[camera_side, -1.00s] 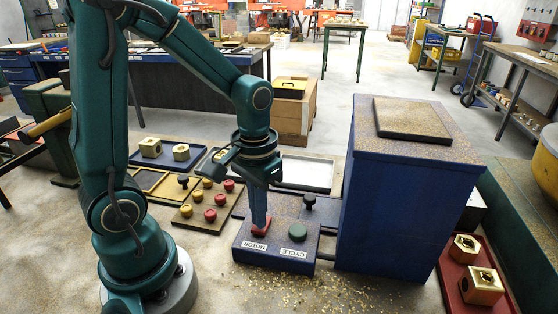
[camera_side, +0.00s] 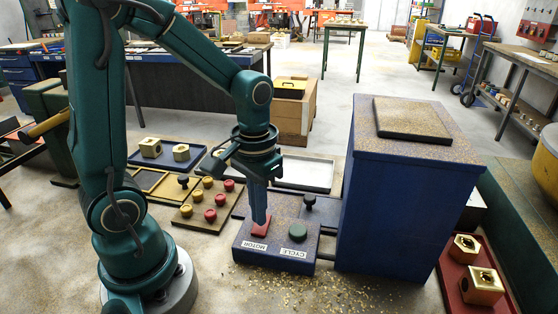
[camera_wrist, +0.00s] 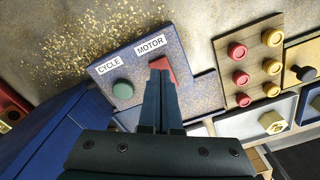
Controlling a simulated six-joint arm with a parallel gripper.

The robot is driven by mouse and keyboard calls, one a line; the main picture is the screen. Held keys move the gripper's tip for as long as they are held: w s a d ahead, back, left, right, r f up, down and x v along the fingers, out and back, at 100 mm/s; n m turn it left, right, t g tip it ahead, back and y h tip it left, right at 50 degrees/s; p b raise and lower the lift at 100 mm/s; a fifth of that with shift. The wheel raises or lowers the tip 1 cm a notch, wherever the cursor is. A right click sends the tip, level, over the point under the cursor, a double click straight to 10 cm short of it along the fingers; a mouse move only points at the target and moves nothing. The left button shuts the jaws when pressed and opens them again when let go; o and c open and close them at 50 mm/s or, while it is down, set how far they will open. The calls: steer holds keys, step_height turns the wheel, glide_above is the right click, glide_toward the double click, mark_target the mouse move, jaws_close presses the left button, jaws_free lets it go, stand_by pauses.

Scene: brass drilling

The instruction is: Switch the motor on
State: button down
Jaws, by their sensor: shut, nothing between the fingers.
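The blue control box (camera_side: 250,247) stands on the floor in front of my arm, with labels MOTOR and CYCLE along its front. The red motor switch (camera_side: 261,229) is on its left side, above the MOTOR label; it also shows in the wrist view (camera_wrist: 164,66). The round green cycle button (camera_side: 298,232) is to its right. My gripper (camera_side: 260,221) is shut and empty, pointing down at the red switch. Its fingertips (camera_wrist: 158,72) cover part of the switch. I cannot tell whether they touch it.
A black knob (camera_side: 309,200) stands behind the green button. The tall blue cabinet (camera_side: 400,210) is close on the right. A board with red and yellow knobs (camera_side: 205,222) lies to the left. Brass chips (camera_side: 290,285) litter the floor in front.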

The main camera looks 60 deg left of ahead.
mark_target(260, 229)
steer(key=shift+r, duration=2.7)
